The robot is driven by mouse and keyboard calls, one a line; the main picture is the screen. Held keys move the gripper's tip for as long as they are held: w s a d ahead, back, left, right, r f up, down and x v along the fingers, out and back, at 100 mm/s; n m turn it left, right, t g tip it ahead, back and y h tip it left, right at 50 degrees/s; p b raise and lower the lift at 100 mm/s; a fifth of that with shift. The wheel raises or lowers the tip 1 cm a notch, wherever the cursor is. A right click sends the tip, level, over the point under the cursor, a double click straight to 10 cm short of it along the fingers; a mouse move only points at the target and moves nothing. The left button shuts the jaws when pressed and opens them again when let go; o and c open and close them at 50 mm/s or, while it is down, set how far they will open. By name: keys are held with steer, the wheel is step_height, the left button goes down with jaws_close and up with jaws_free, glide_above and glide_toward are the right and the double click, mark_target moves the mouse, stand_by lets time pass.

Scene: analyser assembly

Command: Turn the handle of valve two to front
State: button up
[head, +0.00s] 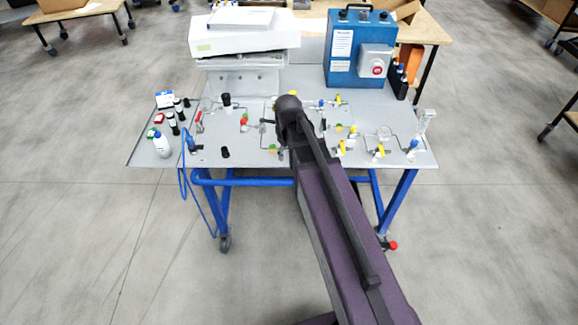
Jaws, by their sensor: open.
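Several small valves with coloured handles stand on a grey bench panel, joined by thin tubing. Yellow handles show at the back right (338,98), at the front right (380,150) and just left of my arm (272,148). No label is readable at this size, so I cannot tell which is valve two or which way its handle points. My dark arm reaches from the lower right over the middle of the panel and hides part of it. My gripper's jaws cannot be made out; the end of the arm seems hidden behind its own links.
A blue box with a red button (343,50) stands at the back right, beside dark bottles (400,82). A white instrument (240,45) stands at the back left. A white bottle (161,145) and small vials (174,124) stand at the left edge. A blue hose (184,190) hangs at the front.

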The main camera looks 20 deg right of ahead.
steer(key=shift+s+f+m+b, duration=0.5)
steer(key=shift+s+f+b, duration=0.1)
steer(key=shift+s+f, duration=0.35)
steer(key=shift+r, duration=0.1)
steer(key=s+m, duration=0.3)
steer(key=s, duration=0.5)
steer(key=shift+s+m, duration=0.25)
steer(key=shift+m, duration=0.15)
steer(key=shift+a, duration=0.1)
